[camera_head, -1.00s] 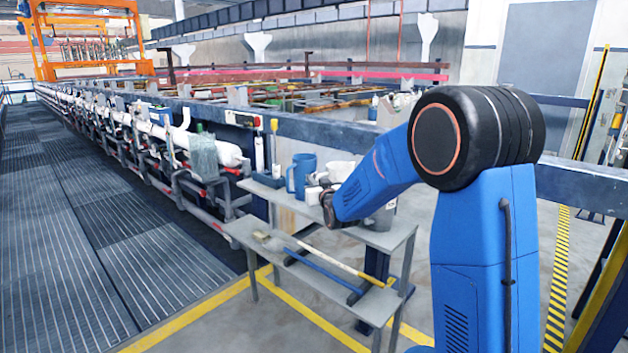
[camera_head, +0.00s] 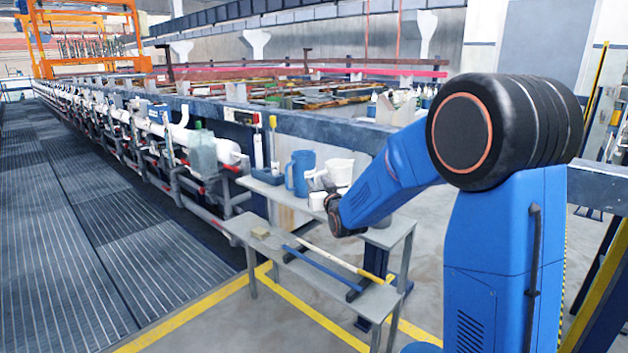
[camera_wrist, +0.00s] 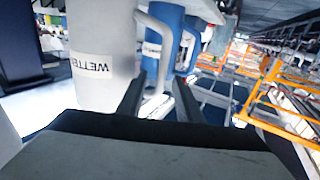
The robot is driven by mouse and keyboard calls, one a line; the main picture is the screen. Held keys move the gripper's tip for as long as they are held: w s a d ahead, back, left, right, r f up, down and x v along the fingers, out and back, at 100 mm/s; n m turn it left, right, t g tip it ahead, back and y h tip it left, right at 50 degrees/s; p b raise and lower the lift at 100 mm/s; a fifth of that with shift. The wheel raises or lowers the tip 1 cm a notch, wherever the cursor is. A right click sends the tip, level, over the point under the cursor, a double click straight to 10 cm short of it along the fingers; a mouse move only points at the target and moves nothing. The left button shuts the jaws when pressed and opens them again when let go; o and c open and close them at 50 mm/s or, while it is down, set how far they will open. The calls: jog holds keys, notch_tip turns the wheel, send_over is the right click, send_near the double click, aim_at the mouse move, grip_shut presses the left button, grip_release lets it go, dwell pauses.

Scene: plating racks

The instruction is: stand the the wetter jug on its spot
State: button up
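In the wrist view the wetter jug (camera_wrist: 98,55) is a pale grey-white jug at the left, with a label reading WETTER upside down in the picture. Its handle (camera_wrist: 152,28) curves down toward the gap between my fingers. My gripper (camera_wrist: 157,97) is open, one dark finger on each side of that gap. I cannot tell whether the handle's end lies fully between them. In the head view my wrist is at the bench (camera_head: 262,188), and my arm hides the fingers and part of the bench top. The jug's spot cannot be made out.
A blue jug (camera_head: 299,173) stands on the bench and shows behind the wetter jug in the wrist view (camera_wrist: 163,22). A yellow-and-white-handled tool (camera_head: 345,260) lies on the lower shelf.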

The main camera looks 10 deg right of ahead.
jog(key=s+d+f+g, duration=0.2)
jog(key=s+g, duration=0.2)
jog(key=s, duration=1.4)
jog(key=s+d+f+g+h, duration=0.1)
jog(key=s+g, duration=0.4)
jog(key=s, duration=1.3)
jog(key=s+d+f+m+g, duration=0.1)
jog(key=s+d+f+g, duration=0.3)
jog(key=s, duration=1.4)
jog(key=shift+s+f+h, duration=0.3)
jog(key=shift+s+f, duration=0.05)
jog(key=shift+f, duration=0.15)
